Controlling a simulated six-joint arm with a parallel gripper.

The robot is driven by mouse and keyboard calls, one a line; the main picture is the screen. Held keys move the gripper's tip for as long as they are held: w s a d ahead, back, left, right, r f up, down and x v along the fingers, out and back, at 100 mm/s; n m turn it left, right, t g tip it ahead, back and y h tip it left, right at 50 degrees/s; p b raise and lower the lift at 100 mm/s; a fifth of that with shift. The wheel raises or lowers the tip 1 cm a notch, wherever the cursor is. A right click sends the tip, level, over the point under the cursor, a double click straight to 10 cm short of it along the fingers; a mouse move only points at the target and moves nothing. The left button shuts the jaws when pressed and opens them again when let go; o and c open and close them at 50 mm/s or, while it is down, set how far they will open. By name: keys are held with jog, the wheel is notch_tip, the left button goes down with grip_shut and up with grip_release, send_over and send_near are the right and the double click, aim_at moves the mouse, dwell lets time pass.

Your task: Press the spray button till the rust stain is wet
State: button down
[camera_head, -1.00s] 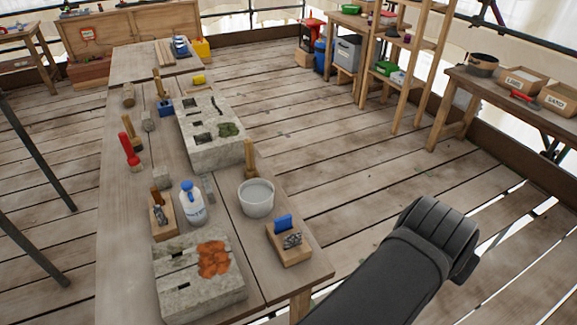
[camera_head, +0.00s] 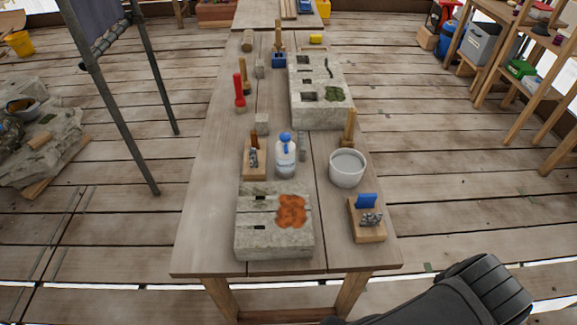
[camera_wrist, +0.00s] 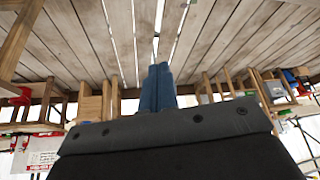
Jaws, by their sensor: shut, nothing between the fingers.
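The white spray bottle (camera_head: 286,160) with a blue spray head stands upright on the workbench, just behind a grey stone block (camera_head: 258,236). The orange-brown rust stain (camera_head: 291,211) covers part of the right side of that block's top. No wetness can be made out on it. My gripper shows in the wrist view (camera_wrist: 157,88), its blue fingers together and empty, facing floorboards and furniture. In the head view my dark arm is at the bottom right, off the bench and well apart from the bottle.
A white bucket (camera_head: 347,170) and a wooden block with a blue-handled brush (camera_head: 366,201) are right of the bottle. A wooden tool holder (camera_head: 255,163) stands close on its left. A larger stone slab (camera_head: 319,112) lies behind. The bench's front edge is clear.

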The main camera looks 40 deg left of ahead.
jog(key=w+d+f+g+y, duration=0.1)
jog(key=w+d+f, duration=0.15)
jog(key=w, duration=0.25)
jog(key=w+d+f+g, duration=0.1)
jog(key=w+f, duration=0.2)
jog(key=w, duration=0.3)
jog(key=w+a+r+n+y, duration=0.1)
jog(key=w+a+r+n, duration=0.15)
jog(key=w+a, duration=0.45)
jog(key=w+a+r+n, duration=0.2)
jog(key=a+r, duration=0.2)
jog(key=a, duration=0.6)
jog(key=w+a+r+n+y, duration=0.1)
jog(key=w+a+r+n, duration=0.3)
jog(key=a, duration=0.5)
jog(key=s+a+r+n, duration=0.1)
jog(key=s+a+r, duration=0.1)
jog(key=a, duration=0.8)
jog(key=s+a+r+n+y, duration=0.1)
jog(key=s+a, duration=0.4)
jog(key=a, duration=0.5)
jog(key=s+a+r+n, duration=0.3)
jog(key=s+a+r, duration=0.1)
jog(key=a, duration=0.6)
jog(key=shift+s+r+g, duration=0.25)
jog(key=shift+r+g, duration=0.15)
jog(key=shift+n, duration=0.25)
